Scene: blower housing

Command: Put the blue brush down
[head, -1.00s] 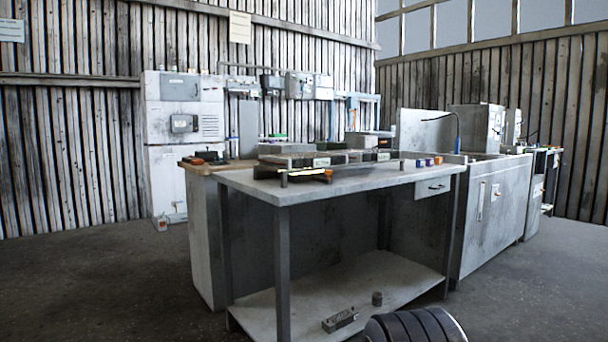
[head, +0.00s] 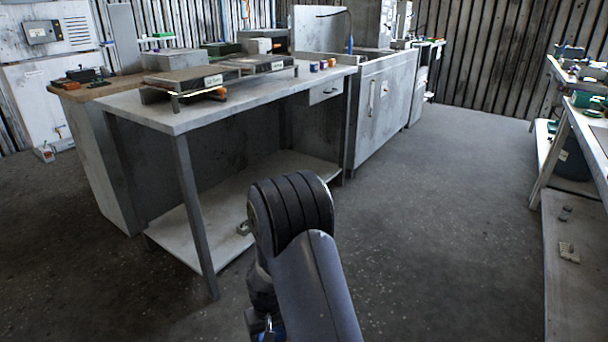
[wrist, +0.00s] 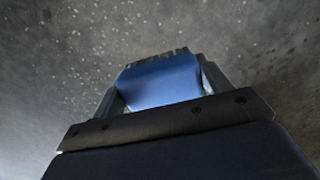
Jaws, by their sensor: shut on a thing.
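The blue brush (wrist: 163,82) sits between the two fingers of my gripper (wrist: 160,88) in the wrist view, its blue body toward me and a darker ribbed edge at its far side. My gripper is shut on it. Grey speckled floor lies beyond and below the brush, with no surface touching it there. In the head view my arm reaches down to the bottom edge, and only a small bit of blue shows beside it; the gripper is mostly hidden there.
A grey worktable (head: 130,108) with a lower shelf stands ahead on the left, carrying boxes and small coloured pots (head: 323,65). A grey cabinet (head: 385,105) stands behind it. Another bench (head: 577,130) with a lower shelf is at the right edge. Open floor (head: 450,210) lies between.

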